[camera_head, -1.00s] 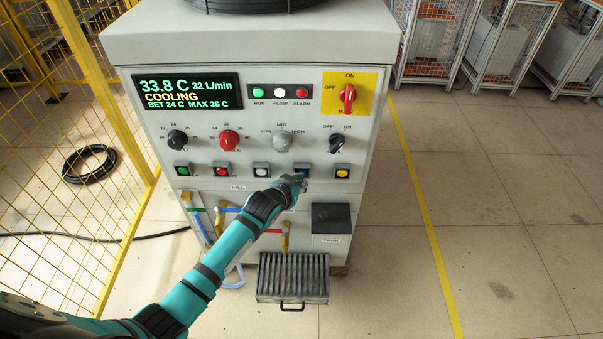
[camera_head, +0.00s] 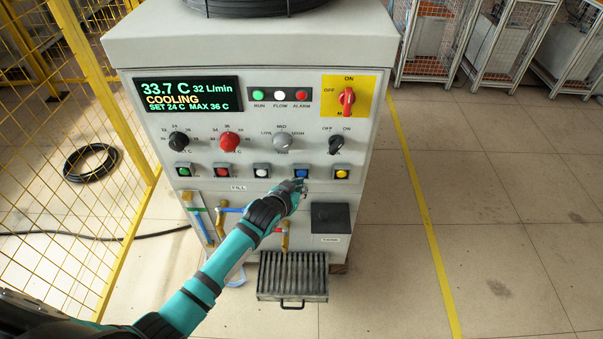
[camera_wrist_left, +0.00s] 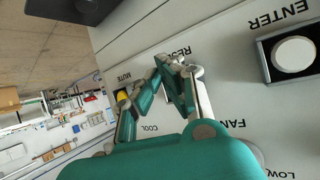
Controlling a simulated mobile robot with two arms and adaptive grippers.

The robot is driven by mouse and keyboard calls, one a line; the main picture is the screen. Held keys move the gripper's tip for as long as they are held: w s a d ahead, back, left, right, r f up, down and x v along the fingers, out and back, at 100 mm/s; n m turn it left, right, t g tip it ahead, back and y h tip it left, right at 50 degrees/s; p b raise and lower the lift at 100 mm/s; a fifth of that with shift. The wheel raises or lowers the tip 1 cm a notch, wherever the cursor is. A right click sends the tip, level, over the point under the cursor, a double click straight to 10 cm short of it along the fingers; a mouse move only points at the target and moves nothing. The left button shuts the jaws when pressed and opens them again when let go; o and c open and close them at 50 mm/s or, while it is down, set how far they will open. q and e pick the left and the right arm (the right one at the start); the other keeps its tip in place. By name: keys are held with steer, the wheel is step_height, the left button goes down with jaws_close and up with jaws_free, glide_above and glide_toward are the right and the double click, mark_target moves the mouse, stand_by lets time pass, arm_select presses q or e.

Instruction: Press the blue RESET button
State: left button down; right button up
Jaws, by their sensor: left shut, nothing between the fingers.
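The blue RESET button (camera_head: 301,173) sits in the row of square-framed buttons on the machine's front panel, between the white and the yellow one. My left gripper (camera_head: 298,184) is just below it in the head view, shut and empty. The gap between fingertips and panel cannot be judged. In the left wrist view the shut fingers (camera_wrist_left: 168,62) lie over the panel by the RESET lettering (camera_wrist_left: 175,51); the blue button is hidden there. My right gripper is in neither view.
The white ENTER button (camera_wrist_left: 293,54) and the yellow button (camera_head: 342,174) flank the blue one. Knobs sit above; a dark tank box (camera_head: 330,217) and a hose with brass fittings are below. A yellow mesh fence (camera_head: 60,150) stands left.

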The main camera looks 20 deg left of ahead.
arm_select(q)
steer(key=shift+s+d+p, duration=0.25)
steer(key=shift+s+p, duration=0.25)
steer(key=shift+s, duration=0.3)
steer(key=shift+s+d+p, duration=0.2)
steer(key=shift+s+p, duration=0.35)
steer(key=shift+s, duration=0.3)
steer(key=shift+s+d+p, duration=0.25)
steer(key=shift+s+p, duration=0.25)
steer(key=shift+s, duration=0.3)
steer(key=shift+s, duration=0.1)
steer(key=s+d+p, duration=0.3)
steer(key=s+p, duration=0.2)
steer(key=s, duration=0.5)
steer(key=shift+s, duration=0.2)
